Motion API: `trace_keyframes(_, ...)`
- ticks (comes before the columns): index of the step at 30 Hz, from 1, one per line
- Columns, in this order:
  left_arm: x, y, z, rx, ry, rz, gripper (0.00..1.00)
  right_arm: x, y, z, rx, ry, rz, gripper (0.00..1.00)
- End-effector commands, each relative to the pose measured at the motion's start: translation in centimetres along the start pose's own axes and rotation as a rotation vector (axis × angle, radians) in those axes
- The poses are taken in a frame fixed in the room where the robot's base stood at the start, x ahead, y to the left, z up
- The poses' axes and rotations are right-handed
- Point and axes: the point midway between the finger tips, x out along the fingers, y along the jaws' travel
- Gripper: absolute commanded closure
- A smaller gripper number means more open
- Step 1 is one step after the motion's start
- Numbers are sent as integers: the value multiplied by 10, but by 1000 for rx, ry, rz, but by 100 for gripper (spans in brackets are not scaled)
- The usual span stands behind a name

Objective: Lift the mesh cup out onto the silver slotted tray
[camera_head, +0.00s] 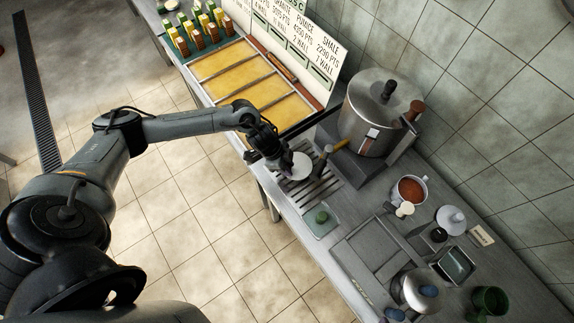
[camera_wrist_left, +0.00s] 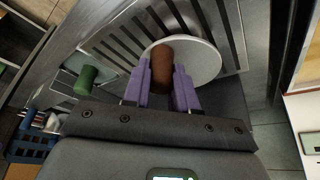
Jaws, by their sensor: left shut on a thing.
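My left gripper (camera_head: 284,160) is shut on a brown knob or handle (camera_wrist_left: 162,68), which stands between its purple fingers in the left wrist view. A pale round disc (camera_wrist_left: 205,62) shows behind the brown piece, like a lid. In the head view the disc (camera_head: 300,166) is over the silver slotted tray (camera_head: 318,190); I cannot tell whether it touches it. The tray's slots also show in the wrist view (camera_wrist_left: 120,38). A tall steel pot (camera_head: 372,125) with a brown-handled piece (camera_head: 413,111) at its rim stands behind. I cannot make out the mesh cup for certain. My right gripper is not in view.
A green-knobbed piece (camera_head: 321,217) lies in front of the slotted tray. A yellow-handled tool (camera_head: 336,147) is between tray and pot. A cup of red-brown contents (camera_head: 409,191) stands right of the pot. Yellow panels (camera_head: 240,75) are at the back left.

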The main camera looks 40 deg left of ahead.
Motion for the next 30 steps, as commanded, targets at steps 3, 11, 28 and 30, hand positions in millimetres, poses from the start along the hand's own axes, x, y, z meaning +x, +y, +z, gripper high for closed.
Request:
trace_keyframes(3, 2, 0, 1, 0, 0, 0, 100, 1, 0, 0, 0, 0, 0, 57)
trace_keyframes(11, 6, 0, 2, 0, 0, 0, 100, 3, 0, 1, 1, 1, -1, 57)
trace_keyframes(28, 6, 0, 2, 0, 0, 0, 43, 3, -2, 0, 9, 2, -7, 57)
trace_keyframes(30, 6, 0, 2, 0, 0, 0, 43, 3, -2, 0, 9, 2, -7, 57)
